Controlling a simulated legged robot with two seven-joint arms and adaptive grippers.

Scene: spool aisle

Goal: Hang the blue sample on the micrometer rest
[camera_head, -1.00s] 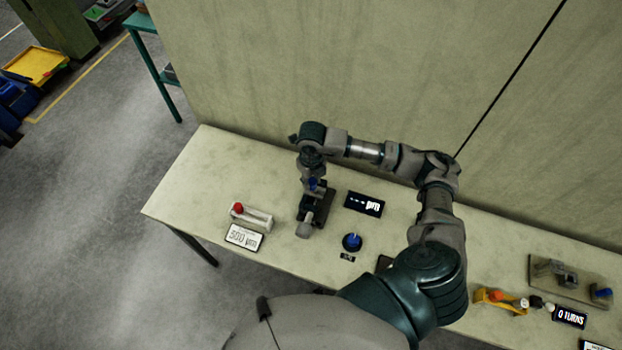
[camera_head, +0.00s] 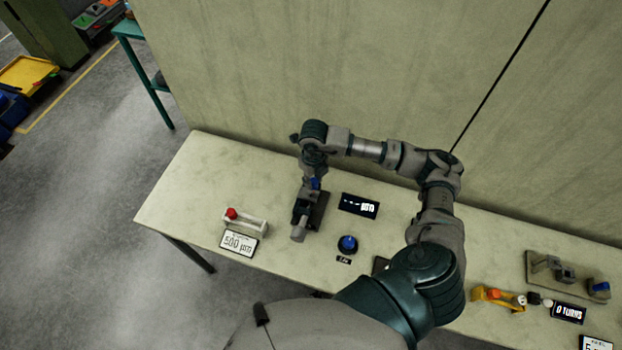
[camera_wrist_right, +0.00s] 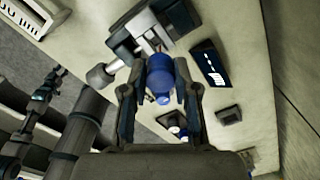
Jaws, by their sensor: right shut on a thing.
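The blue sample (camera_wrist_right: 160,76) is between the fingers of my right gripper (camera_wrist_right: 160,95), which is shut on it in the right wrist view. The micrometer rest (camera_head: 308,210) is a dark device with a grey knob on the table, right by the gripper. It also shows beyond the sample in the right wrist view (camera_wrist_right: 128,38). I cannot tell whether the sample touches the rest. My left gripper is not in view.
A dark display (camera_head: 359,205) and a blue knob (camera_head: 348,244) stand right of the micrometer. A white holder with a red piece (camera_head: 245,222) and a "500 µm" sign (camera_head: 239,242) lie to its left. Several fixtures stand far right. The wall (camera_head: 350,80) is close behind.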

